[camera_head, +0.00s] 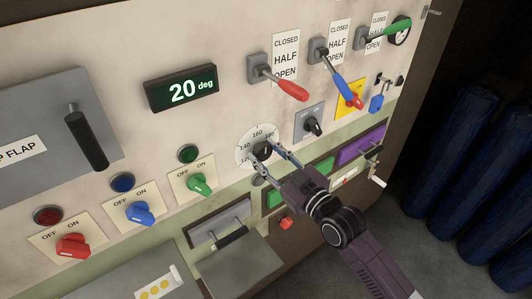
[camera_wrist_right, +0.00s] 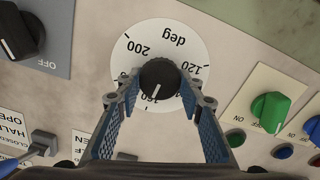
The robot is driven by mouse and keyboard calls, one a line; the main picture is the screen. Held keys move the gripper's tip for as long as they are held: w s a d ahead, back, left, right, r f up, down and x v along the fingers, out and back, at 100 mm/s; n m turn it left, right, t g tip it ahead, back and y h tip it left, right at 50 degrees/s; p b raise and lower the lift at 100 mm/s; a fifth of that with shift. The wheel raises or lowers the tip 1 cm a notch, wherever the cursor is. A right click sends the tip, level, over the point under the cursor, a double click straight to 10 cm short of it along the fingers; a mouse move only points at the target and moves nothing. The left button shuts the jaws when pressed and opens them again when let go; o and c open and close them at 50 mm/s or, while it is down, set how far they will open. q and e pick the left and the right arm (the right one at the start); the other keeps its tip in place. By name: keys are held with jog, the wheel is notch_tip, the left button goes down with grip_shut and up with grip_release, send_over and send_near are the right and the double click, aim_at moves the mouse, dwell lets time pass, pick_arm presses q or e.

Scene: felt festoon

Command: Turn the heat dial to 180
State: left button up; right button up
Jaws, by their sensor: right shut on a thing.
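The heat dial is a black round knob (camera_head: 263,149) on a white scale disc (camera_head: 244,155) marked in degrees. In the right wrist view the knob (camera_wrist_right: 159,77) shows a white pointer line directed roughly toward the 160 mark, and the disc (camera_wrist_right: 165,40) appears upside down, with 200, deg and 120 readable. My right gripper (camera_head: 268,160) has its fingers on either side of the knob and is shut on it. Its fingers cover part of the scale near 140 and 180. The green digital display (camera_head: 181,88) reads 20 deg. My left gripper is not in view.
Levers with red (camera_head: 292,90), blue (camera_head: 340,88) and green (camera_head: 397,28) handles are above. A black switch (camera_head: 312,126) is right of the dial. Green (camera_head: 199,185), blue (camera_head: 141,213) and red (camera_head: 72,246) knobs sit to the left. A black-handled drawer (camera_head: 231,238) is below.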

jog(key=m+p, duration=0.2)
jog(key=m, duration=0.5)
jog(key=shift+m+p, duration=0.3)
jog(key=shift+p, duration=0.1)
jog(key=shift+m+p, duration=0.3)
jog(key=shift+m, duration=1.3)
jog(key=shift+f, duration=0.1)
jog(key=o, duration=1.2)
jog(key=shift+c, duration=0.2)
